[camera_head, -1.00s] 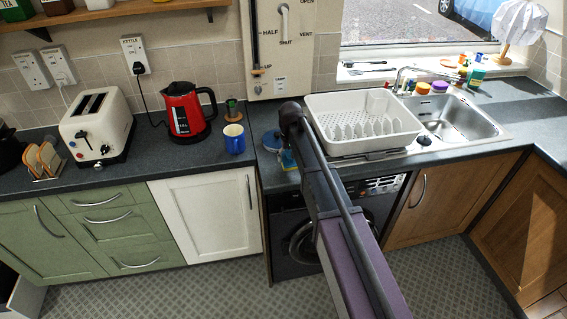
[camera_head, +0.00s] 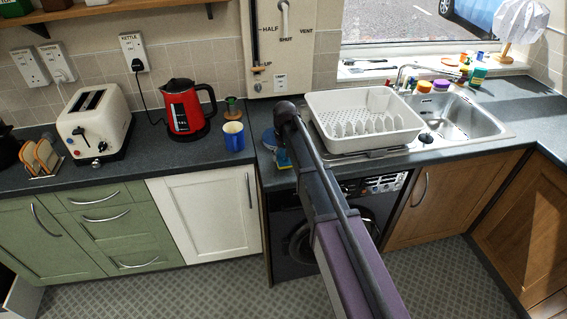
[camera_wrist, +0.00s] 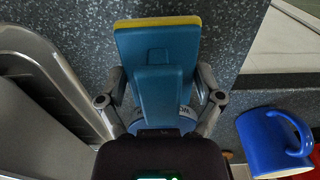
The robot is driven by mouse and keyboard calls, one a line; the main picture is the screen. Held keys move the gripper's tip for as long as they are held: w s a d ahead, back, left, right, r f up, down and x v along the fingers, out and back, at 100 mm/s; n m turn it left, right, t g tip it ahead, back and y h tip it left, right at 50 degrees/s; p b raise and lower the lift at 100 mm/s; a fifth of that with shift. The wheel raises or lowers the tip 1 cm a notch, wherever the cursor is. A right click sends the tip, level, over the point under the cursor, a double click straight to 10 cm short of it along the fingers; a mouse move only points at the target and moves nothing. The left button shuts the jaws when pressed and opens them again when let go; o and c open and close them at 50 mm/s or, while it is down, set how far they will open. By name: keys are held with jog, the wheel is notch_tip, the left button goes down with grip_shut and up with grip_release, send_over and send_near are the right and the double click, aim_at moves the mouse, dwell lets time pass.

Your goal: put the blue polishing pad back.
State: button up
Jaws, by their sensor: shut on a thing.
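The blue polishing pad (camera_wrist: 157,50) has a blue body with a raised blue grip and a yellow edge. In the wrist view it fills the upper middle. My gripper (camera_wrist: 162,85) has one finger on each side of it and is shut on it. In the head view the pad (camera_head: 283,158) shows beside my arm, near the worktop's front edge, and my arm hides most of my gripper. I cannot tell whether the pad touches the worktop. A round blue and white thing (camera_wrist: 186,122) shows partly behind the pad.
A blue mug (camera_head: 233,137) stands left of my gripper and also shows in the wrist view (camera_wrist: 272,142). A red kettle (camera_head: 185,108) and a toaster (camera_head: 92,128) stand further left. A white dish rack (camera_head: 350,105) stands close on the right, beside the sink (camera_head: 455,118).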

jog(key=shift+f+b, duration=0.35)
jog(key=shift+f, duration=0.35)
jog(key=shift+f, duration=0.15)
jog(key=o, duration=0.7)
jog(key=shift+o, duration=0.2)
notch_tip(320, 180, up, 12)
jog(key=p, duration=1.2)
jog(key=s+d+m, duration=0.3)
jog(key=s+d, duration=1.9)
jog(key=s, duration=0.3)
jog(key=shift+s+d, duration=0.3)
jog(key=shift+s, duration=0.05)
